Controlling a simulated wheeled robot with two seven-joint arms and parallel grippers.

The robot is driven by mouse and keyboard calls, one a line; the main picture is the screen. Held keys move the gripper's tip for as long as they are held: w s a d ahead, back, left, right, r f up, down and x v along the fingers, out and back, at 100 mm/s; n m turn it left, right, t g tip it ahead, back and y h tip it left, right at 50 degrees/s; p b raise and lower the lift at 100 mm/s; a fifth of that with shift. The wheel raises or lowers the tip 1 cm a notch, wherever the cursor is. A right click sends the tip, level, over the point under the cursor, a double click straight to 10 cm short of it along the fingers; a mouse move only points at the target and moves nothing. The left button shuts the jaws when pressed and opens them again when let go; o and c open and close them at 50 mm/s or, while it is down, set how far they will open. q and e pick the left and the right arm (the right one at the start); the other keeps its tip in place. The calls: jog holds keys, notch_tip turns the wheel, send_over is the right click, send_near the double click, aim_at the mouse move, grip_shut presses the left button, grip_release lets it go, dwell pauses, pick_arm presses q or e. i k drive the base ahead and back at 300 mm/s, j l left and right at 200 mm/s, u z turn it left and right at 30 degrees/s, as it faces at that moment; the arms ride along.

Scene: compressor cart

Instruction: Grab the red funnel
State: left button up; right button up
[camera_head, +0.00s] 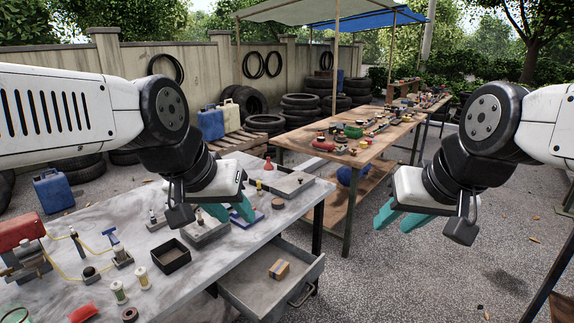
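A small red, cone-shaped object that looks like the red funnel (268,163) stands near the far edge of the grey workbench (215,263), beside a flat grey metal box. My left gripper (230,213) is over the bench, nearer to me and left of the funnel. Its teal fingers are apart and nothing shows between them. My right gripper (399,222) hangs over the ground to the right of the bench. Its teal fingers are apart and empty.
A red machine (22,232), a black open tray (171,257) and spools (141,277) are on the bench. An open drawer (255,285) holding a small box juts out on the right. A wooden table (375,150) with many items stands behind.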

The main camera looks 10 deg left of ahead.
aim_at(268, 166)
jog(key=i+l+z, duration=0.85)
jog(key=i+z, duration=0.15)
jog(key=i+u, duration=0.2)
jog(key=i, duration=0.35)
jog(key=i+l+u, duration=0.25)
jog(key=i, duration=0.3)
jog(key=i+u, duration=0.2)
jog(key=u, duration=0.25)
jog(key=i+u, duration=0.2)
jog(key=u, duration=0.25)
jog(key=i+u, duration=0.2)
jog(key=u, duration=0.25)
jog(key=i+l+u, duration=0.15)
jog(key=u, duration=0.3)
jog(key=i+u, duration=0.2)
jog(key=u, duration=0.15)
jog(key=i+l+u, duration=0.2)
jog(key=u, duration=0.15)
jog(key=i+l+u, duration=0.15)
jog(key=u, duration=0.15)
jog(key=i, duration=0.05)
